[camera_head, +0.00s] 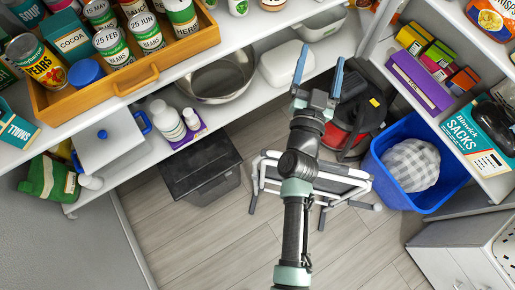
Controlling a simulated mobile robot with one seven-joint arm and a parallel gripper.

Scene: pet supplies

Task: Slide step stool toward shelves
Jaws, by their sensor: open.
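The step stool (345,183) has a white tubular frame and dark treads and feet. It stands on the wood floor in the middle of the view, partly hidden behind my arm. My gripper (320,58) has two blue fingers spread apart, with nothing visible between them. In the picture it lies above the stool, towards the shelf corner; its height over the floor is hard to judge. The left shelves (235,104) and right shelves (497,187) meet behind the stool.
A black bin (199,166) stands left of the stool. A blue tub (400,202) with a checked bundle (411,163) stands to the right. A black and red vacuum-like object (350,125) is behind the stool. The floor (190,240) at the front left is clear.

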